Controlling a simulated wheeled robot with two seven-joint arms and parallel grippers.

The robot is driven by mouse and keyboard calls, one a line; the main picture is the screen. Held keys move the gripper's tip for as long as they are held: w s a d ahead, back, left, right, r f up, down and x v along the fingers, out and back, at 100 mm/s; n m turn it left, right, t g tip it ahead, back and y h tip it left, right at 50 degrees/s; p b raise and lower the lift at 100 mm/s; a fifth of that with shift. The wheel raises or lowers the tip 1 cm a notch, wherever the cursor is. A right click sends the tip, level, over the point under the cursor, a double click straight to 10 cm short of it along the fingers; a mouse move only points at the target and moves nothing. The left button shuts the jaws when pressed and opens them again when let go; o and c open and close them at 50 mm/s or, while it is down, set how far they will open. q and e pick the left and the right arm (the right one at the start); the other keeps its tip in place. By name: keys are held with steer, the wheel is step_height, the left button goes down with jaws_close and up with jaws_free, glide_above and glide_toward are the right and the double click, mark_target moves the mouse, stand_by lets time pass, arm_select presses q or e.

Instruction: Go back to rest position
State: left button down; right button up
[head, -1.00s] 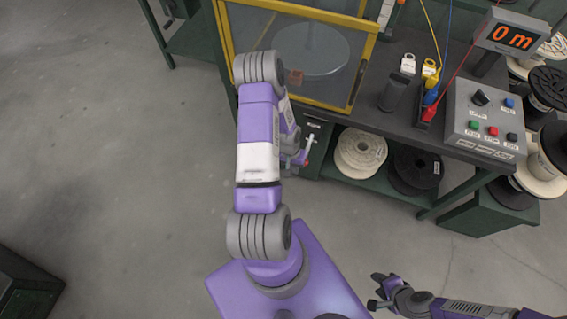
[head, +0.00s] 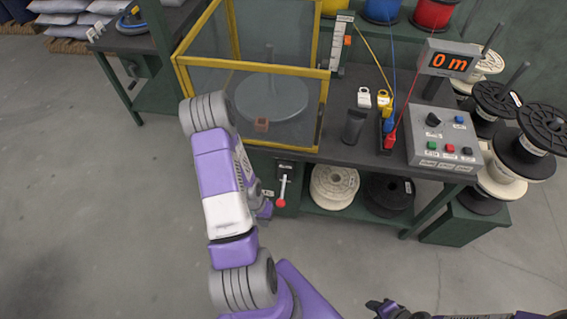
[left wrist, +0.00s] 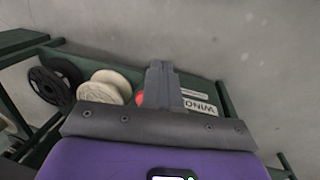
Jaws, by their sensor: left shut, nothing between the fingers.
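My left arm reaches up from the bottom middle of the head view. Its gripper (head: 264,209) is mostly hidden behind the purple and white forearm, low in front of the bench. In the left wrist view the grey fingers (left wrist: 161,84) are shut together with nothing between them. A lever with a red knob (head: 281,202) hangs on the bench front, just right of the gripper in the head view. The red knob (left wrist: 140,98) also shows partly behind the fingers in the left wrist view. My right gripper (head: 383,308) is at the bottom edge, partly cut off.
The bench holds a yellow-framed guard (head: 322,110) around a grey turntable (head: 272,98), and a control box (head: 443,140). A display (head: 450,62) reads 0 m. White (head: 334,186) and black (head: 388,192) spools sit on the lower shelf. The floor (head: 90,220) at left is clear.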

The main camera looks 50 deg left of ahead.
arm_select(q)
steer(key=w+d+m+h, duration=0.1)
steer(key=w+d+m, duration=0.1)
steer(key=d, duration=1.1)
steer(key=w+d+r+m+h+p, duration=0.1)
steer(key=w+d+m, duration=0.1)
steer(key=d, duration=1.1)
steer(key=shift+w+d+m, duration=0.15)
steer(key=shift+w+m, duration=0.25)
steer(key=shift+w, duration=0.2)
steer(key=shift+r, duration=0.1)
